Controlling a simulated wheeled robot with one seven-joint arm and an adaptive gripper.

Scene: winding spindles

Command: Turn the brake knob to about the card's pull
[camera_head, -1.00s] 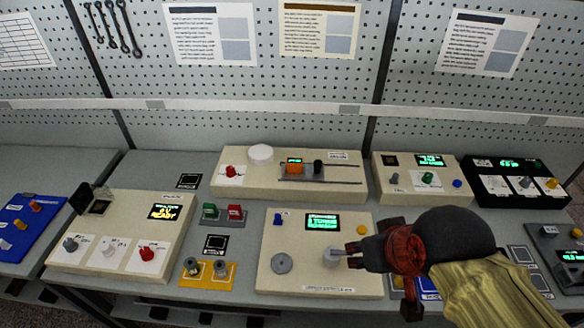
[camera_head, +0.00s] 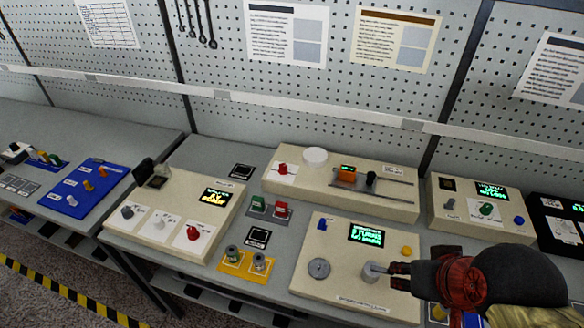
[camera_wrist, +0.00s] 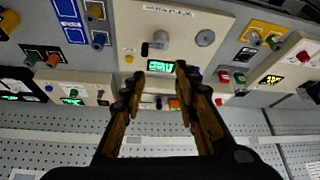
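The beige front panel (camera_head: 330,292) has a flat grey disc knob (camera_head: 319,268) at left and a pale round knob with a short lever (camera_head: 370,272) at right. I cannot tell from the labels which is the brake knob. A green-lit display (camera_head: 366,236) sits above them; its text is too small to read. My gripper (camera_head: 399,276) is just right of the pale knob in the head view. In the wrist view my gripper (camera_wrist: 159,76) has its two fingers apart with nothing between them; the pale knob (camera_wrist: 159,40) and disc knob (camera_wrist: 205,38) lie beyond the tips.
A beige panel with a slider (camera_head: 345,195) stands behind. A beige panel with a yellow-lit display (camera_head: 160,214) is at left, and a yellow plate with two knobs (camera_head: 246,263) is between. Cards (camera_head: 396,38) hang on the pegboard. An orange button (camera_head: 407,250) is close to my gripper.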

